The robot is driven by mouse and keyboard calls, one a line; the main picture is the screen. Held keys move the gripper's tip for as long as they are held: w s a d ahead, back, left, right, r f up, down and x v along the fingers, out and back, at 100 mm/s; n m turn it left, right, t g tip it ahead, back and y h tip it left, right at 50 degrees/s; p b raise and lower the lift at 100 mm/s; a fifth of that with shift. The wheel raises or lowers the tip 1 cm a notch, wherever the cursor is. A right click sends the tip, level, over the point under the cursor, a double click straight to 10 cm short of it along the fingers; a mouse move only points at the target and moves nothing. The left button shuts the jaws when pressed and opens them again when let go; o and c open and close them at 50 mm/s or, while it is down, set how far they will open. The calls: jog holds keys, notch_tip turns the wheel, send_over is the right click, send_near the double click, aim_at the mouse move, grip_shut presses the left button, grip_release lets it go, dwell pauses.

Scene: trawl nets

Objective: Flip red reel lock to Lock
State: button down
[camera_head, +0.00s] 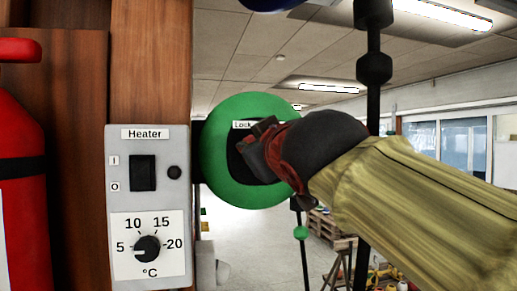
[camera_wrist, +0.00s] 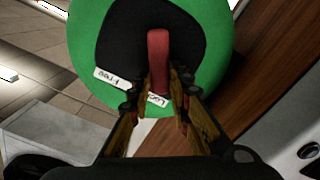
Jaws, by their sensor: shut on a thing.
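A round green reel (camera_head: 222,165) with a black centre hangs on the wooden post in the head view. It fills the top of the wrist view (camera_wrist: 85,45). A red lock lever (camera_wrist: 158,60) crosses its black centre, one end close to the "Lock" label (camera_wrist: 158,101). The "Free" label (camera_wrist: 117,78) is beside it, to the left. My gripper (camera_wrist: 158,90) is shut on the red lever, with fingers on both sides of it. In the head view my gripper (camera_head: 262,150) covers the lever and part of the reel's centre.
A grey heater panel (camera_head: 148,190) with a black switch and a dial is on the post, left of the reel. A red extinguisher (camera_head: 20,170) stands at the far left. A dark pole (camera_head: 374,100) with bulges runs behind my arm.

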jog(key=c, duration=1.6)
grip_release()
jog(key=shift+c, duration=0.2)
jog(key=v, duration=1.2)
